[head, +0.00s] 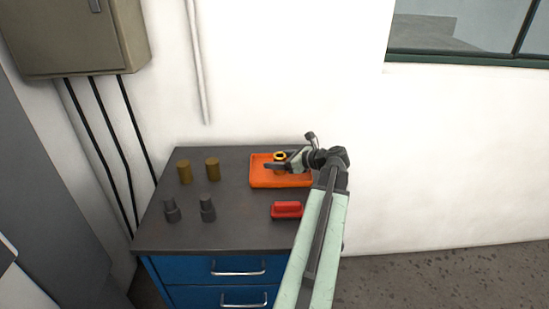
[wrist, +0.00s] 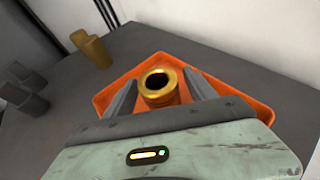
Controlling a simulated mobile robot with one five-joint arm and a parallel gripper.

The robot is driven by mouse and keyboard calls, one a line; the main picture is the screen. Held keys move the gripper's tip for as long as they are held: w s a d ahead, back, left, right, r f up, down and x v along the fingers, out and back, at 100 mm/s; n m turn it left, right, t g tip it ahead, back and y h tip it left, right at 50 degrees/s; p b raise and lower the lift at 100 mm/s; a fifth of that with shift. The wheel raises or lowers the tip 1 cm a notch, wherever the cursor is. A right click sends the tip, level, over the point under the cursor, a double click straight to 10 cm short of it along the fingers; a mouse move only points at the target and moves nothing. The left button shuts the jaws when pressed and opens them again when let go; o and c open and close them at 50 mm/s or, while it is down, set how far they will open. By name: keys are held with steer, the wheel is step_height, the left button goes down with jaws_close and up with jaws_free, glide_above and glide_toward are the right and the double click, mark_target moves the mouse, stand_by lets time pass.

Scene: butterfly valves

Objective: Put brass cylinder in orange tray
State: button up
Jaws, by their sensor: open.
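A brass cylinder with a dark round opening in its top (wrist: 158,84) stands upright in the orange tray (wrist: 258,97). In the head view its bright rim (head: 280,155) shows above the tray (head: 262,185). My gripper (wrist: 160,78) is open, with one finger on each side of this cylinder. Gaps seem to show between the fingers and the cylinder. In the head view my gripper (head: 283,165) is over the tray and hides part of the cylinder. Two other brass cylinders (head: 185,173) (head: 212,169) stand on the cabinet top, left of the tray.
The dark cabinet top (head: 235,225) also holds two dark grey stepped parts (head: 171,210) (head: 207,208) at front left and a red block-like object (head: 286,210) in front of the tray. A white wall stands behind. The top's middle is clear.

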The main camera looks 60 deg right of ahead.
mark_target(285, 159)
steer(key=p+v, duration=0.3)
steer(key=v, duration=0.6)
steer(key=shift+s+r, duration=0.2)
steer(key=shift+s, duration=0.35)
